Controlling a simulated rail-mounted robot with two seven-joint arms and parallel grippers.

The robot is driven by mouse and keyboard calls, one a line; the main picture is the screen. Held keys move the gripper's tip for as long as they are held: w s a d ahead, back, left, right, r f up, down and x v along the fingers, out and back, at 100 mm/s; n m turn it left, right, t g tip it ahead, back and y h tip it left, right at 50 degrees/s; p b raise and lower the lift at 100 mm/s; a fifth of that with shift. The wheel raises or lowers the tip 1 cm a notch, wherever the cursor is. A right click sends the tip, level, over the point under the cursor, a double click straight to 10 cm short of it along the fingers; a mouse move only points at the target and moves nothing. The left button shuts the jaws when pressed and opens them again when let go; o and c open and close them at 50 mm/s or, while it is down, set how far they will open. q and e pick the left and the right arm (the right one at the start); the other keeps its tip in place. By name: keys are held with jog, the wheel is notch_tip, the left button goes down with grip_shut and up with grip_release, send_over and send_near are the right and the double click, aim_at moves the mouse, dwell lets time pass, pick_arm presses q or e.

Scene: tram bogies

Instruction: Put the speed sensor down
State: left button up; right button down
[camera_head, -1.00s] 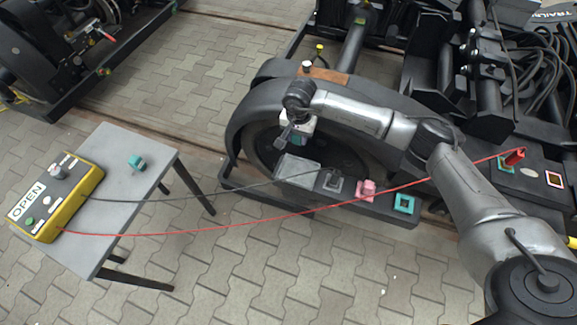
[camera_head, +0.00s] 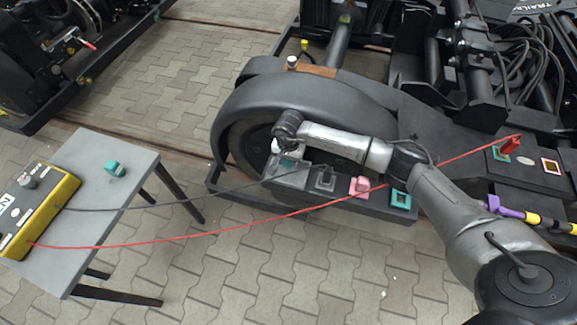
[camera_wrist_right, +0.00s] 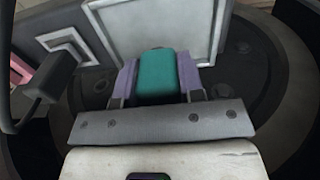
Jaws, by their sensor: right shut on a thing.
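The speed sensor, a teal block (camera_wrist_right: 156,75), sits between the pale purple fingers of my right gripper (camera_wrist_right: 157,80) in the right wrist view. My right gripper (camera_head: 287,162) is shut on it. In the head view the gripper points down at the left grey holder (camera_head: 289,178) on the dark ledge by the wheel, and a bit of teal (camera_head: 287,163) shows there. A pale upright plate stands just beyond the sensor in the wrist view. I cannot tell whether the sensor touches the holder. My left gripper is not in view.
A grey table (camera_head: 118,205) holds a yellow box (camera_head: 38,212) and another teal block (camera_head: 115,169). Red and black cables cross to the bogie.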

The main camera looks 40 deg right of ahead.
aim_at(289, 166)
notch_tip(289, 166, down, 3)
jog(key=shift+r+b, duration=0.1)
jog(key=shift+b, duration=0.5)
jog(key=shift+f, duration=0.4)
jog(key=shift+f, duration=0.15)
jog(key=c, duration=0.7)
grip_release()
jog(key=shift+c, duration=0.2)
